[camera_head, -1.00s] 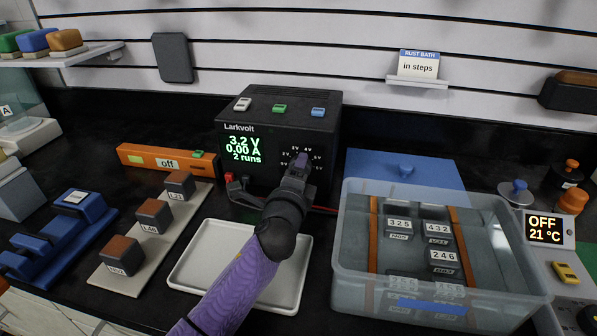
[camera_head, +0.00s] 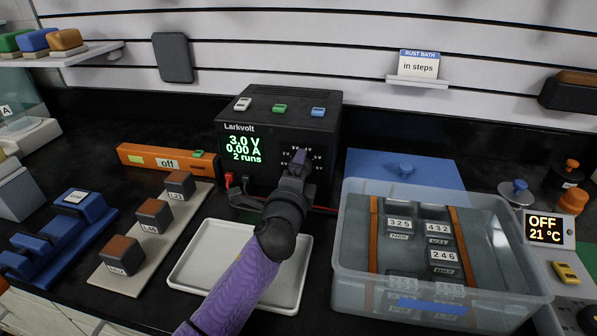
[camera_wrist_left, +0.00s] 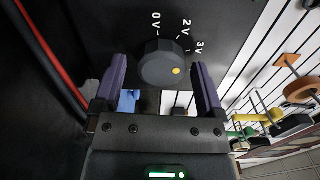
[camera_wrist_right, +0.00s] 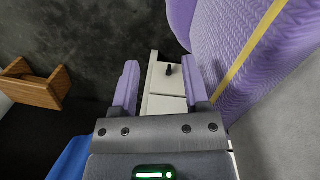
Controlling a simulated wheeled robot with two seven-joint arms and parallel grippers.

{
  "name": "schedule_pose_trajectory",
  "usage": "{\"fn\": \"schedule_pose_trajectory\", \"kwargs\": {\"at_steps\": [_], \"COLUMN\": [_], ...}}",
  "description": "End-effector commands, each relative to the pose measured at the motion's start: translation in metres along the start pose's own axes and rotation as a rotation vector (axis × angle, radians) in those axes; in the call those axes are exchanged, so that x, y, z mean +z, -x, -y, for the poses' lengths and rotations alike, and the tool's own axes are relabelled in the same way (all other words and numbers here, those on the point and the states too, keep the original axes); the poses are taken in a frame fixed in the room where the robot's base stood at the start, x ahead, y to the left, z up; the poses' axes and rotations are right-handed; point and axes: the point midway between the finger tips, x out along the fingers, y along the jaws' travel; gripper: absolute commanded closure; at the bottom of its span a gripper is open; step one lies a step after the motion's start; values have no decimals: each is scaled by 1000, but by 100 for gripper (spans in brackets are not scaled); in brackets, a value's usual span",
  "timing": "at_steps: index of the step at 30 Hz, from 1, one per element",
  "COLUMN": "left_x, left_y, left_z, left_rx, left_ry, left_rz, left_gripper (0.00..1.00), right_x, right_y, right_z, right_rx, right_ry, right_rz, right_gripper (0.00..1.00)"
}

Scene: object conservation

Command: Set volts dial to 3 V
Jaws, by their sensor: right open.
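The dark power supply (camera_head: 265,115) labelled Larkvolt stands at the back of the bench. Its green display (camera_head: 243,148) reads 3.0 V, 0.00 A, 2 runs. My left gripper (camera_head: 298,166) is in front of its dial face and hides the dial in the head view. In the left wrist view, the dark volts dial (camera_wrist_left: 162,63) lies between the fingers of my left gripper (camera_wrist_left: 158,80), with gaps on both sides. Its yellow dot points roughly toward the 3V mark. My right gripper (camera_wrist_right: 157,85) is open and empty, shown only in the right wrist view.
A white tray (camera_head: 190,275) lies below my left arm. A translucent tub (camera_head: 345,255) with labelled blocks stands to the right. An orange device (camera_head: 140,155) marked off and a strip with brown-topped blocks are at the left. Red and black leads plug in beside the dial.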

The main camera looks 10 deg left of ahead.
Motion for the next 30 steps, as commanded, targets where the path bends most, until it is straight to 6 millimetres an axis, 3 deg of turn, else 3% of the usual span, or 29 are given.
{"fn": "schedule_pose_trajectory", "kwargs": {"at_steps": [11, 21, 25, 30], "left_x": [0, 0, 0, 0], "left_y": [6, 82, 97, 100], "left_z": [2, 3, 1, 0], "left_rx": [-3, 0, 0, -2], "left_ry": [0, 1, 1, 0], "left_rz": [0, 0, 0, 0], "left_gripper": [2, 2, 2, 2], "right_x": [7, -12, -21, -21], "right_y": [5, 30, 32, 31], "right_z": [5, 8, 9, 10], "right_rx": [-8, -14, -16, -18], "right_ry": [-1, -2, -1, -2], "right_rz": [10, -35, -53, -53], "right_gripper": [41, 41, 41, 41]}}
